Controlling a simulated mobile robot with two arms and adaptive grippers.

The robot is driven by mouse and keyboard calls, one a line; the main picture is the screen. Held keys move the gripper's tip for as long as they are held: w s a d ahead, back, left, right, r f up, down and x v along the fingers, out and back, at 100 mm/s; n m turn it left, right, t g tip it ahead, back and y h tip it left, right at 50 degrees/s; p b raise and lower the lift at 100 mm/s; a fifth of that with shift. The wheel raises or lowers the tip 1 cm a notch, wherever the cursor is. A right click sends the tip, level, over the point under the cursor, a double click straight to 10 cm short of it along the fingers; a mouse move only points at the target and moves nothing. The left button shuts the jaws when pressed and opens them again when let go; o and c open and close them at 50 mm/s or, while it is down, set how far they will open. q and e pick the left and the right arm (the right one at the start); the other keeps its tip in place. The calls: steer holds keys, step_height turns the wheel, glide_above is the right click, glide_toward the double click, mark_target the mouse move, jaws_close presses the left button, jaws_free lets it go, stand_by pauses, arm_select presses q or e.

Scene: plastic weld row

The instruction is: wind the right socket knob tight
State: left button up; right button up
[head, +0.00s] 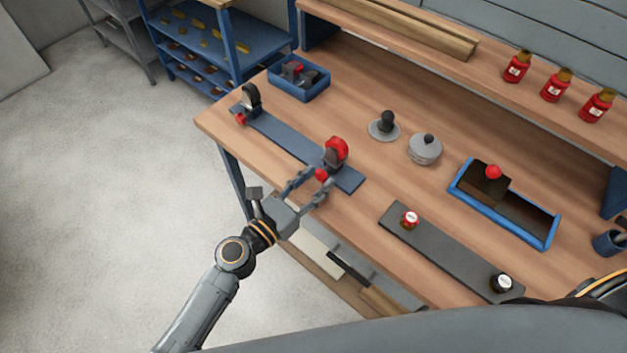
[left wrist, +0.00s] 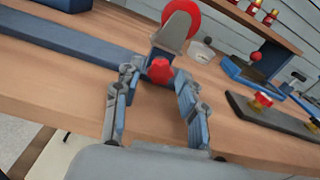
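A long blue rail (head: 285,140) lies along the left part of the bench and carries two sockets. The right socket (head: 335,157) holds a red disc (head: 338,147), and its red knob (head: 321,174) faces the bench's front edge. The left socket (head: 251,97) holds a black disc and has its own red knob (head: 240,119). My left gripper (head: 318,178) is open at the right socket knob. In the left wrist view, the right socket knob (left wrist: 160,70) sits between the fingertips (left wrist: 159,76), with small gaps seeming to show on both sides. My right gripper is out of view.
A dark plate (head: 450,250) with a red-topped and a black-topped knob lies to the right. Behind are a blue bin (head: 299,80), a grey lidded pot (head: 425,149) and a blue-rimmed tray (head: 540,238). Red bottles (head: 555,85) stand on the shelf. Bare wood lies between them.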

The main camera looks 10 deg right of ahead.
arm_select(q)
jaws_close()
steer(key=m+b, duration=0.1)
steer(key=m, duration=0.2)
steer(key=shift+f+m, duration=0.1)
steer(key=shift+m, duration=0.2)
steer(key=shift+m+b, duration=0.65)
steer(key=shift+m, duration=0.85)
steer(key=shift+o, duration=1.9)
jaws_free()
